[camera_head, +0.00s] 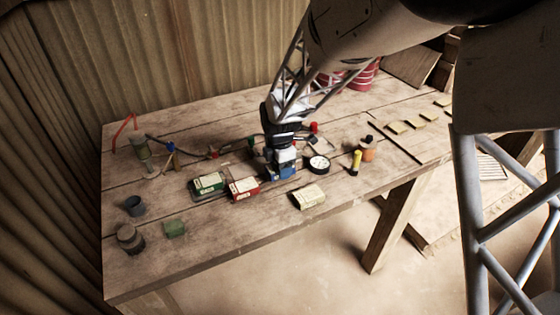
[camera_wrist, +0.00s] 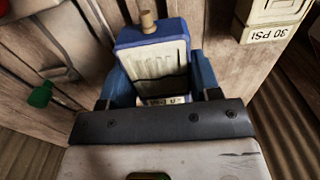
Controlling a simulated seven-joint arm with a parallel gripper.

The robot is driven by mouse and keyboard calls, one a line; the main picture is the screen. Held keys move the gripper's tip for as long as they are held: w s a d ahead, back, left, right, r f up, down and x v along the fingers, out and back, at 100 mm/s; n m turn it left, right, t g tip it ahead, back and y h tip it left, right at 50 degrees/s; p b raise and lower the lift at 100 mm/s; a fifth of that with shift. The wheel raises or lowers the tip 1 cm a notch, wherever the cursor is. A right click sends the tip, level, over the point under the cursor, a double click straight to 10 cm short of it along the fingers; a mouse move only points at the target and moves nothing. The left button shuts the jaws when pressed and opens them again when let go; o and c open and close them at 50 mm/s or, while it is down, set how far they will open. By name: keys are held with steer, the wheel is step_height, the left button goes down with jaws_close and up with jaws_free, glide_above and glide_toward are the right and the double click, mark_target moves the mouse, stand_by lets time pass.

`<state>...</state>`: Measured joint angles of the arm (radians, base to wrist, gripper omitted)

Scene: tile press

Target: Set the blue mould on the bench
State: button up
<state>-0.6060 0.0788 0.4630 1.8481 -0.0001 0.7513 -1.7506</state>
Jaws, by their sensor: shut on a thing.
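The blue mould shows in the wrist view (camera_wrist: 150,36) as a blue block with a grey ribbed face and a small tan peg on top. My gripper (camera_wrist: 160,88) is shut on it, with a blue jaw on either side. In the head view my gripper (camera_head: 282,160) points down over the middle of the bench (camera_head: 240,225), and the blue of the mould (camera_head: 286,173) shows at its tip, low at the bench top. I cannot tell whether the mould touches the wood. Its underside is hidden.
A red box (camera_head: 243,188) and a green box (camera_head: 208,184) stand left of my gripper. A cream box (camera_head: 309,196) lies in front, and a round black gauge (camera_head: 318,163) close on the right. A yellow cylinder (camera_head: 356,162) stands farther right. The front left bench is mostly clear.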

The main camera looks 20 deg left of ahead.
steer(key=shift+f, duration=0.95)
steer(key=shift+f, duration=0.4)
stand_by(0.6)
steer(key=o, duration=1.2)
steer(key=shift+r, duration=3.9)
